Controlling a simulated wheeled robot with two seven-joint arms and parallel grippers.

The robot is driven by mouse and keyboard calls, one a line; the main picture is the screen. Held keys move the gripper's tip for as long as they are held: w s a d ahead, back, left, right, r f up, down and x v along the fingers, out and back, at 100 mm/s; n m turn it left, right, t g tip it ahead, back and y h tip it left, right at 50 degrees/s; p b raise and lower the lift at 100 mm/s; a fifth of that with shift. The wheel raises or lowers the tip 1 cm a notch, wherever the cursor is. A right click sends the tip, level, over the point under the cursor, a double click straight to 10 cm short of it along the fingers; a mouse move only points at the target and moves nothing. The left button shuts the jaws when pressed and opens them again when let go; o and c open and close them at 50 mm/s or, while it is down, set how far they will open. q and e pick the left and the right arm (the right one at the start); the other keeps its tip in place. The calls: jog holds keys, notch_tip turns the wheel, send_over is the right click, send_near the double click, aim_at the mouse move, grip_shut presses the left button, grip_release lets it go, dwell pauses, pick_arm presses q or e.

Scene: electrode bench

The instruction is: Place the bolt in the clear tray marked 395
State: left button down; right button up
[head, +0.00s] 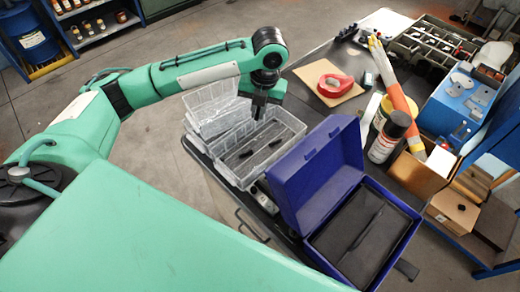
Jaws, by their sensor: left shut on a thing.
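Clear plastic trays stand at the bench's left edge: a front tray (284,154) with dark slim pieces inside, and stacked trays (208,103) behind it to the left. I cannot read the number 395 on any of them. My left gripper (259,112) points down over the back part of the front tray. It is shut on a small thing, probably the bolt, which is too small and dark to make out. I cannot tell its exact height above the tray. My right gripper is not in view.
An open blue case (318,172) stands just right of the front tray, its lid upright. Behind are a red tape roll (335,85), a spray can (388,138), a striped tube (396,95) and a blue device (458,105). Some dark bench top (312,60) is free.

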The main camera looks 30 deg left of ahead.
pick_arm(q)
jog(key=m, duration=0.2)
jog(key=w+m, duration=0.1)
jog(key=shift+a+r+m+t, duration=0.25)
jog(key=shift+m+t, duration=0.05)
jog(key=shift+m, duration=0.1)
jog(key=shift+w+a+r+m, duration=0.1)
jog(key=shift+w+m, duration=0.05)
jog(key=shift+m, duration=0.45)
jog(key=shift+w+a+m, duration=0.1)
jog(key=shift+m, duration=0.8)
jog(key=p, duration=0.2)
send_over(257, 152)
jog(key=f, duration=1.6)
jog(key=shift+d, duration=0.25)
notch_tip(257, 152, down, 4)
jog(key=shift+r, duration=0.25)
jog(key=shift+f, duration=0.2)
jog(key=shift+f, duration=0.2)
jog(key=c, duration=1.5)
grip_release()
jog(key=shift+s, duration=0.1)
